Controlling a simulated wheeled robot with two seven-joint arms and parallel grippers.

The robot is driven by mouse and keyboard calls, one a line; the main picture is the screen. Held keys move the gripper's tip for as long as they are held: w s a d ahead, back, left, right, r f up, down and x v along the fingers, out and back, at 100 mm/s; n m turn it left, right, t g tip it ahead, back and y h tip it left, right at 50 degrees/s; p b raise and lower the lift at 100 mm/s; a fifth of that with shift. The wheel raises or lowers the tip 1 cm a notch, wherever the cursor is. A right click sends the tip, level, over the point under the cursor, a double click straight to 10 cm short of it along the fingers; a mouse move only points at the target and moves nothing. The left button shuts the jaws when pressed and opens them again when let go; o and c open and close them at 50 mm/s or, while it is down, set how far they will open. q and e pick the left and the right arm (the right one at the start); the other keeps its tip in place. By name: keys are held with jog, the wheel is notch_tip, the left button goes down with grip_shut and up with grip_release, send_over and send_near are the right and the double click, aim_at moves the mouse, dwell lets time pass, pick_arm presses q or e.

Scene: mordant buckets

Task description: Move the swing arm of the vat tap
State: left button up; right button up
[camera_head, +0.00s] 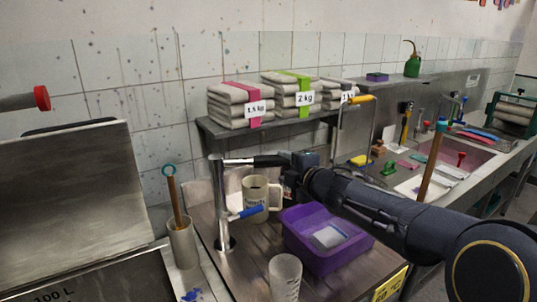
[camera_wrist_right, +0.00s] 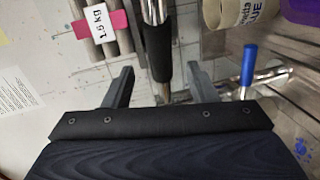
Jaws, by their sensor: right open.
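The vat tap has an upright chrome post (camera_head: 221,205). Its swing arm (camera_head: 238,161) reaches right from the top of the post and carries a black sleeve (camera_head: 270,160) near its outer end. In the right wrist view the chrome arm and its black sleeve (camera_wrist_right: 158,52) run down between my right gripper's fingers. My right gripper (camera_wrist_right: 160,70) is open, with one finger on each side of the sleeve's lower end; whether either touches it I cannot tell. In the head view the right gripper (camera_head: 288,178) is at the arm's outer end, partly hidden. My left gripper is out of view.
A blue lever (camera_head: 246,212) sits low by the post. A mug (camera_head: 256,194), a purple tub (camera_head: 300,252) and a clear beaker (camera_head: 285,278) stand close by. A stick rests in a cylinder (camera_head: 183,245). A shelf (camera_head: 225,132) with cloth bundles is behind.

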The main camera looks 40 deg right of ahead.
aim_at(274, 162)
jog(key=b+x, duration=0.1)
jog(key=x, duration=0.6)
jog(key=shift+w+f, duration=0.1)
jog(key=shift+w, duration=0.3)
jog(key=shift+c, duration=0.4)
grip_shut()
